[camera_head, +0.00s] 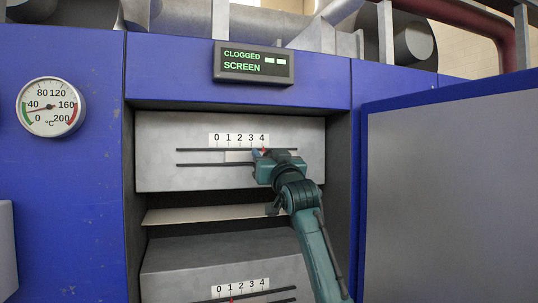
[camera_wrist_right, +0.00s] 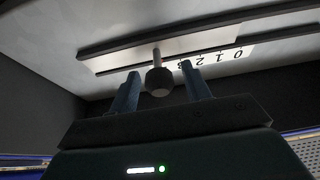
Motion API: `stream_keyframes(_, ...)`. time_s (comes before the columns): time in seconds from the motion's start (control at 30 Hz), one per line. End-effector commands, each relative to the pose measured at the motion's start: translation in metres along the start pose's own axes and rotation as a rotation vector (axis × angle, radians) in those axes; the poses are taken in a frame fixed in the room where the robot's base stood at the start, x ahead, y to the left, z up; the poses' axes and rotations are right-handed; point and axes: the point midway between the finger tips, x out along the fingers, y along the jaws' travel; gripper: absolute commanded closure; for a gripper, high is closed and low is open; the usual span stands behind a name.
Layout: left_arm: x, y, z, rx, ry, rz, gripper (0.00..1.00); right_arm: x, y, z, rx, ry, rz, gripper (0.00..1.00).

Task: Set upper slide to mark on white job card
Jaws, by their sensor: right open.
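The upper slide sits between two dark rails (camera_head: 205,164) on the upper grey panel, under a white scale (camera_head: 238,140) marked 0 to 4. A red pointer (camera_head: 264,149) shows near the 4. My right gripper (camera_head: 262,156) is at the right part of the rails and covers part of the slide. In the right wrist view, a dark round knob (camera_wrist_right: 159,81) on a short stem stands between the two fingers of this open gripper (camera_wrist_right: 160,72), with gaps on both sides. The scale shows upside down there (camera_wrist_right: 215,61). I see no white job card. My left gripper is out of view.
A lower panel has a similar scale (camera_head: 240,288) and a red pointer at the bottom edge. A pale ledge (camera_head: 200,214) lies between the panels. A display (camera_head: 254,63) reads "CLOGGED SCREEN". A grey-faced blue door (camera_head: 450,200) stands at the right, a gauge (camera_head: 51,107) at the left.

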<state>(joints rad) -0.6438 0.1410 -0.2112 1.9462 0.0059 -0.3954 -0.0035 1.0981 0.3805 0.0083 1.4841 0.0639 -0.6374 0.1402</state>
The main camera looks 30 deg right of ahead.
Motion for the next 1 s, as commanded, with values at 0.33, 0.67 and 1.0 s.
stream_keyframes(0.33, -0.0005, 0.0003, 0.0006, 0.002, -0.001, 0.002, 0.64, -0.0004, -0.0001, 0.0, 0.001, 0.0, 0.0, 0.72)
stream_keyframes(0.67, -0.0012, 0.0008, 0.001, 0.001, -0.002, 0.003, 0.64, -0.0005, -0.0001, 0.0, 0.001, 0.0, 0.0, 0.99)
stream_keyframes(1.0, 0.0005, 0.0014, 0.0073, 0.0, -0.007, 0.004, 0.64, -0.009, -0.0048, -0.0022, 0.0, 0.002, -0.003, 1.0)
